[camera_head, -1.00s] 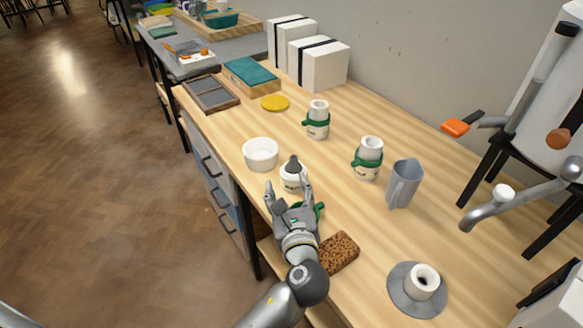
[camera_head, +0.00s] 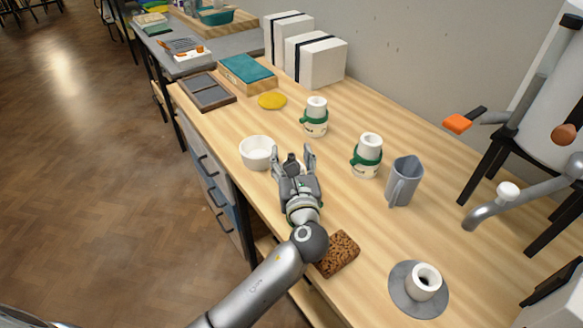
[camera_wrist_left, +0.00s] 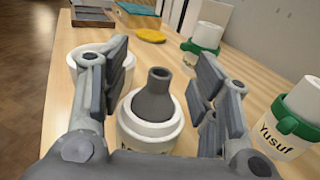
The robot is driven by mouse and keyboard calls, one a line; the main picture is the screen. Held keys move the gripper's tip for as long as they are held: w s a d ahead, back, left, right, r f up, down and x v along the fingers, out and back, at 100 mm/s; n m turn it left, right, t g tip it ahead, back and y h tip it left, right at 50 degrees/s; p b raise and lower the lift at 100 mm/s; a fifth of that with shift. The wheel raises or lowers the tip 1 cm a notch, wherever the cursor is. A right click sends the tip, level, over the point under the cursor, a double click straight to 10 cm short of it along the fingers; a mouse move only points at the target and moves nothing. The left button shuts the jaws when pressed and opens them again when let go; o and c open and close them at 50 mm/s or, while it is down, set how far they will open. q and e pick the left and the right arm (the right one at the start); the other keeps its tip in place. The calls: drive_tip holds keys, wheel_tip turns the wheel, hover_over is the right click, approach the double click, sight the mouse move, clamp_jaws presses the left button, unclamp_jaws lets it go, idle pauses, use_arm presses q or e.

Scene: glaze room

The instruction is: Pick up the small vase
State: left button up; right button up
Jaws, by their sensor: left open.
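A small dark grey vase (camera_wrist_left: 153,98) with a narrow neck stands upright in the mouth of a white jar (camera_wrist_left: 143,138) in the left wrist view. In the head view the vase's top (camera_head: 291,161) shows between the fingers, and the gripper hides most of the jar. My left gripper (camera_head: 293,152) is open, with one finger on each side of the vase. In the wrist view its fingers (camera_wrist_left: 160,65) have visible gaps to the vase. My right gripper does not show.
A white bowl (camera_head: 257,153) stands close left of the gripper. Two white jars with green bands (camera_head: 315,122) (camera_head: 366,160) and a grey pitcher (camera_head: 404,184) stand to the right. A brown sponge-like block (camera_head: 341,254) lies near the forearm. A yellow disc (camera_head: 272,100) lies further back.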

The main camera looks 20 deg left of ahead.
use_arm(q)
drive_tip(key=shift+w+a, duration=0.15)
drive_tip(key=shift+w, duration=0.1)
drive_tip(key=shift+c, duration=0.5)
drive_tip(key=c, duration=0.8)
drive_tip(key=shift+c, duration=0.2)
drive_tip(key=shift+r, duration=0.15)
